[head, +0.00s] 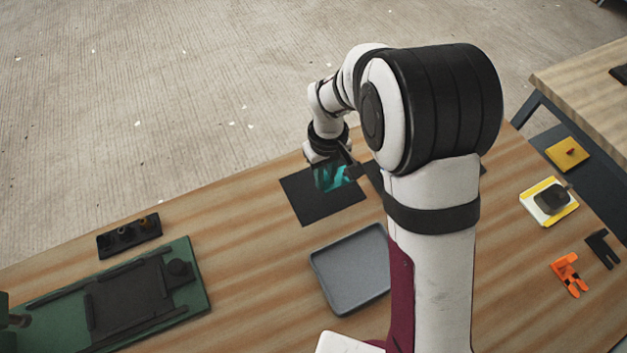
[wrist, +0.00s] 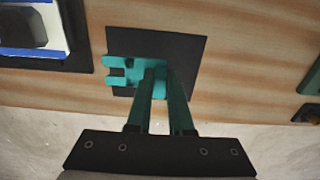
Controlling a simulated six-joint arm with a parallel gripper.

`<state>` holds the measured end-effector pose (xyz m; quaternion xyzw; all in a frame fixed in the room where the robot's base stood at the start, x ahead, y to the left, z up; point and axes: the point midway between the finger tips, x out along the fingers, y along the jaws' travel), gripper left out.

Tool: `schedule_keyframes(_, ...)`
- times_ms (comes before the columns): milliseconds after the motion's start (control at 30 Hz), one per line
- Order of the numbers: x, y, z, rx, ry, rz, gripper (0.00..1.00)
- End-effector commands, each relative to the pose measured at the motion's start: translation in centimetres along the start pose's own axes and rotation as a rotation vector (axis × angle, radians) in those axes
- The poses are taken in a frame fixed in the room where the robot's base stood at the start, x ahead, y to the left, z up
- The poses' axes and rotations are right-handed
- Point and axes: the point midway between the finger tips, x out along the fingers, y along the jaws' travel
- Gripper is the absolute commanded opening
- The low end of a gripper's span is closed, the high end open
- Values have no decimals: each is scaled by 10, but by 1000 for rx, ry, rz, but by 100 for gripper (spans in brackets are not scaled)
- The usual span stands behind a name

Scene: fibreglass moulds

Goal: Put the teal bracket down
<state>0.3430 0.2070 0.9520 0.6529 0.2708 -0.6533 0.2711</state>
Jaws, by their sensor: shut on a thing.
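The teal bracket (head: 330,178) is over the black mat (head: 302,200) near the table's far edge in the head view. In the wrist view the bracket (wrist: 122,73) shows its forked end pointing left, with the black mat (wrist: 190,48) behind it. My gripper (wrist: 157,75) is shut on the bracket's right part. In the head view my gripper (head: 335,172) partly covers the bracket. I cannot tell whether the bracket touches the mat or hangs just above it.
A grey tray (head: 350,270) stands nearer on the table. A green board (head: 195,270) with a black fixture lies at left, beside a small black holder (head: 128,236). At right are a yellow-and-white item (head: 548,202), an orange bracket (head: 570,274) and a black bracket (head: 603,248).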

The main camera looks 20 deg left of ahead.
Motion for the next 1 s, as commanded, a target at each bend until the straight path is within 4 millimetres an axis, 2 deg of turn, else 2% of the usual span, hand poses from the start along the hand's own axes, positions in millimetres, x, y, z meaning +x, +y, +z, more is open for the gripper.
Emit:
schedule_keyframes(33,8,-10,-8,-4,-1,0,0)
schedule_keyframes(133,17,-22,-19,-2,1,0,0)
schedule_keyframes(400,58,-26,-22,2,0,2,0)
schedule_keyframes(767,63,-25,-22,2,2,2,0)
schedule_keyframes(800,63,-25,-22,2,3,2,26)
schedule_keyframes(933,63,-25,-22,2,2,2,49)
schedule_keyframes(1000,62,-25,-22,2,2,2,49)
